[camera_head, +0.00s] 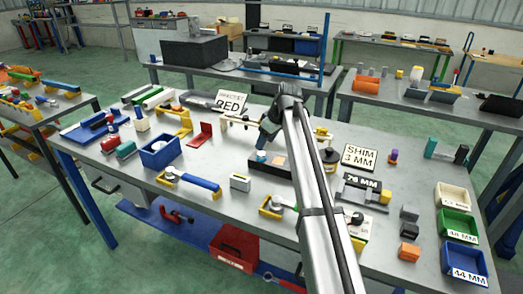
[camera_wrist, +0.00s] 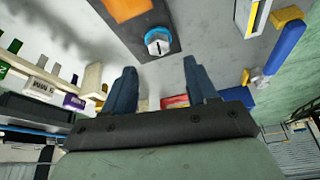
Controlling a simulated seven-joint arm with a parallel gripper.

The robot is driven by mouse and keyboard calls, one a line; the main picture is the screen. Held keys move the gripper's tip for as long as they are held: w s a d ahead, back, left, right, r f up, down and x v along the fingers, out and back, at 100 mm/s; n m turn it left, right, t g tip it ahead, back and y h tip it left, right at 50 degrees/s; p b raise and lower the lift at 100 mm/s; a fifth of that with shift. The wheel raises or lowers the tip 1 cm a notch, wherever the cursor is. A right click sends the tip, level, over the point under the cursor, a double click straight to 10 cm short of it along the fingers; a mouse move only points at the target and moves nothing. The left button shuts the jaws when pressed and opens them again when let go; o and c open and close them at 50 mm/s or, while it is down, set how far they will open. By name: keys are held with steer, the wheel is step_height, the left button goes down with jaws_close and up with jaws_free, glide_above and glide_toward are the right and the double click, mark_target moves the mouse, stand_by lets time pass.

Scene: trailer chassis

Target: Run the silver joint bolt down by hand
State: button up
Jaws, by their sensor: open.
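A silver bolt-like head (camera_wrist: 157,43) with a blue ring around it stands on a dark plate (camera_wrist: 166,18) in the wrist view. An orange patch lies beside it on the plate. In the head view the dark plate (camera_head: 254,167) is on the bench under my arm, with a small blue and pale piece (camera_head: 261,157) on it. My gripper (camera_wrist: 160,78) has its two dark blue fingers spread wide with nothing between them. The bolt head shows beyond the fingertips, apart from them. In the head view my gripper (camera_head: 265,141) is just above the plate, partly hidden by my wrist.
The grey bench is crowded. Green (camera_head: 456,225) and blue (camera_head: 463,260) bins line the right edge. Bare bench shows left of the plate.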

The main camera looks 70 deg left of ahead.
mark_target(261, 153)
steer(key=shift+x, duration=2.8)
steer(key=c, duration=1.1)
steer(key=shift+o, duration=0.2)
steer(key=shift+m, duration=0.4)
steer(key=m+t+y, duration=0.1)
steer(key=m, duration=0.3)
steer(key=shift+t, duration=0.4)
steer(key=shift+a+r+m+t, duration=0.1)
steer(key=shift+m+t, duration=0.8)
steer(key=shift+m, duration=1.4)
